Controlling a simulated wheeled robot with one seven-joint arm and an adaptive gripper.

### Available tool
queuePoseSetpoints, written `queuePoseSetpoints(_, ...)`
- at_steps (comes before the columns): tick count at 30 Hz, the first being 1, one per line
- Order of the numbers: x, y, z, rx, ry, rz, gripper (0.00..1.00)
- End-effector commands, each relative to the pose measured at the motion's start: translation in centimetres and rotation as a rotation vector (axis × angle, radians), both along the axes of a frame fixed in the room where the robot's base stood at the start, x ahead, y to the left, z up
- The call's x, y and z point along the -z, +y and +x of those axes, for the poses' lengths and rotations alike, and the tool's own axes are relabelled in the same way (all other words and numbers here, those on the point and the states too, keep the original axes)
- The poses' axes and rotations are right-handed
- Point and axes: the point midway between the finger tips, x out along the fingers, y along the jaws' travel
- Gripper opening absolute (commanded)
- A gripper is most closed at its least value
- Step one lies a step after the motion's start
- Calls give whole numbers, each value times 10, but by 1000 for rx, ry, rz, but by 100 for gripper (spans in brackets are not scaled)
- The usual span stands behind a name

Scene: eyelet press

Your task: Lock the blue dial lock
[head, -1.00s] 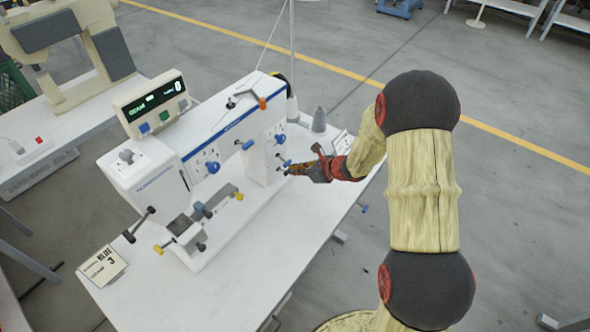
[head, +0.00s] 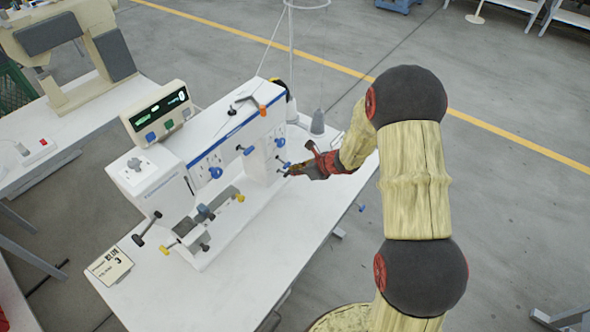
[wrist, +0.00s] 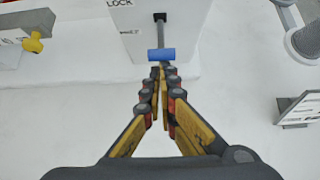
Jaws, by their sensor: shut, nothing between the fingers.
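In the wrist view a blue crossbar handle (wrist: 161,54) sits on a grey shaft that comes out of a white panel. The word LOCK is printed on that panel, partly cut off by the top edge. My gripper (wrist: 162,70) is shut and empty. Its fingertips are right at the near side of the blue handle; I cannot tell whether they touch it. In the head view my gripper (head: 288,173) is beside the right end of the white press (head: 150,184), close to a small blue handle (head: 283,164).
Other blue knobs (head: 215,172) stick out of the press front. A yellow knob (wrist: 33,42) shows at the upper left of the wrist view. A grey cone (head: 318,122) stands behind the press. The white tabletop (head: 230,285) in front is clear.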

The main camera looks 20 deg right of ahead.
Motion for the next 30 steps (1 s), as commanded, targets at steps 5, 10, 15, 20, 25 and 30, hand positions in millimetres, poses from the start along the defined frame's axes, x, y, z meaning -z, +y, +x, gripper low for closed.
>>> queuePoseSetpoints(5,-5,0,1,-3,15,-13,0)
queuePoseSetpoints(10,-7,0,1,-1,29,-23,0)
queuePoseSetpoints(15,-8,0,1,-2,41,-32,0)
queuePoseSetpoints(20,-9,0,1,-1,53,-40,0)
queuePoseSetpoints(25,-11,0,0,-2,64,-49,0)
queuePoseSetpoints(30,-12,0,0,-3,75,-56,0)
